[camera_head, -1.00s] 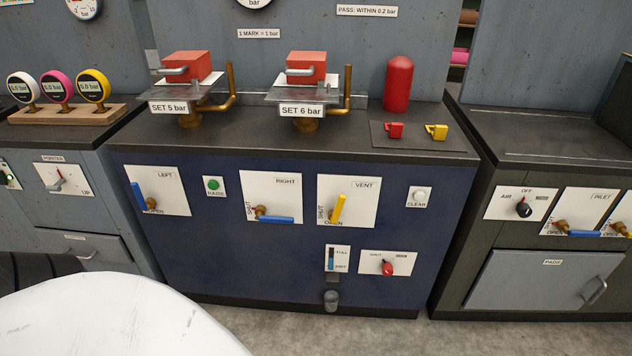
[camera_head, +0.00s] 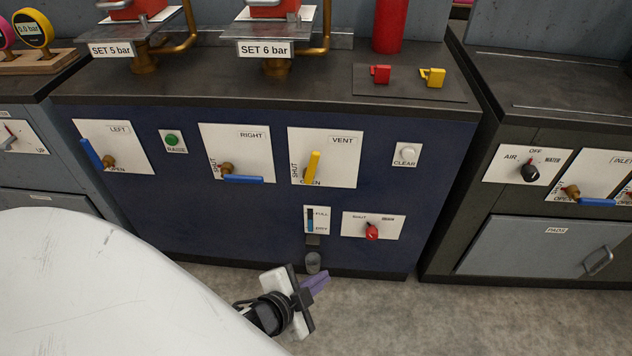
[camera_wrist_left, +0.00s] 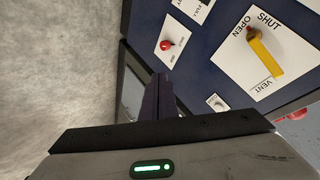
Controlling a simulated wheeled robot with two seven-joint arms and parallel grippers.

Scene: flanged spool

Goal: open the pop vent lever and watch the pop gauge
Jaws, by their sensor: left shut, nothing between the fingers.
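The vent lever is a yellow handle (camera_head: 312,166) on a white plate marked VENT, SHUT and OPEN. It stands nearly upright in the head view and shows in the left wrist view (camera_wrist_left: 266,56) at the upper right. I cannot tell where its pointer sits. My left gripper (camera_head: 316,283) is shut and empty, low in front of the blue cabinet, well below the lever and apart from it. Its dark fingers (camera_wrist_left: 161,96) show in the left wrist view. No gauge marked pop is readable; a yellow gauge (camera_head: 34,30) reads about 0.0 bar. My right gripper is not in view.
The blue cabinet (camera_head: 250,228) also carries blue left (camera_head: 91,153) and right (camera_head: 244,179) levers, a green button (camera_head: 171,140), a clear button (camera_head: 407,153) and a red knob (camera_head: 372,231). A small cup (camera_head: 312,263) is close to my left gripper. Floor at right is clear.

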